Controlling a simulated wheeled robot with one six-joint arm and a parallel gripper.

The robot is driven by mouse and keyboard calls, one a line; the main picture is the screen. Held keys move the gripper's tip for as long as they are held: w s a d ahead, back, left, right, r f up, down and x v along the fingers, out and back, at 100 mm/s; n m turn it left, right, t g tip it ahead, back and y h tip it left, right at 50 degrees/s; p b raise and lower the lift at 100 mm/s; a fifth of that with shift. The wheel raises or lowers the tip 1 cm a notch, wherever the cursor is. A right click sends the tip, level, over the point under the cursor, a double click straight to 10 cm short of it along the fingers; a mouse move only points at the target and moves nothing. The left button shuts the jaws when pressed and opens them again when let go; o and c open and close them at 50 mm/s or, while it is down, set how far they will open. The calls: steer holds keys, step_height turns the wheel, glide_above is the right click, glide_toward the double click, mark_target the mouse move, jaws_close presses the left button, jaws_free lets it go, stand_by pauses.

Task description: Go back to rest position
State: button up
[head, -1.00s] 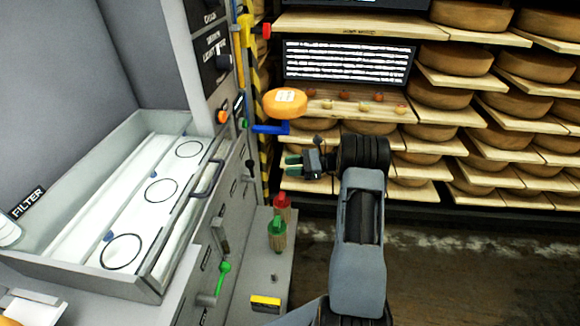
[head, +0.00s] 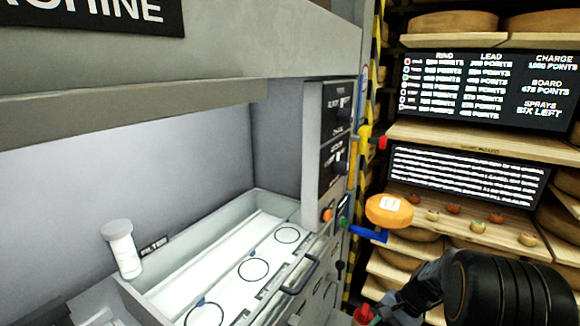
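My arm (head: 505,290) shows at the lower right of the head view, with its dark, rounded wrist in front of the cheese shelves. My gripper (head: 395,306) is at the bottom edge, left of the wrist, low in front of the machine's right end. Its fingertips are small and partly cut off, so whether it is open or shut is unclear. I see nothing clearly held in it.
The machine's open tray (head: 262,262) with several black rings lies at left centre, beside a white filter canister (head: 122,248). An orange piece (head: 389,211) sits on a blue bracket (head: 369,234). Shelves with small cheeses (head: 478,226) and screens (head: 465,175) stand at the right.

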steer(key=s+a+r+n+t+h+p, duration=0.2)
steer(key=s+r+n, duration=0.3)
steer(key=r, duration=0.3)
steer(key=s+a+r+n+t+h+p, duration=0.2)
steer(key=s+a+r+n+h, duration=0.2)
steer(key=r, duration=0.5)
steer(key=shift+s+a+r+n+t, duration=0.2)
steer(key=shift+s+a+n+t, duration=0.25)
steer(key=shift+s, duration=0.4)
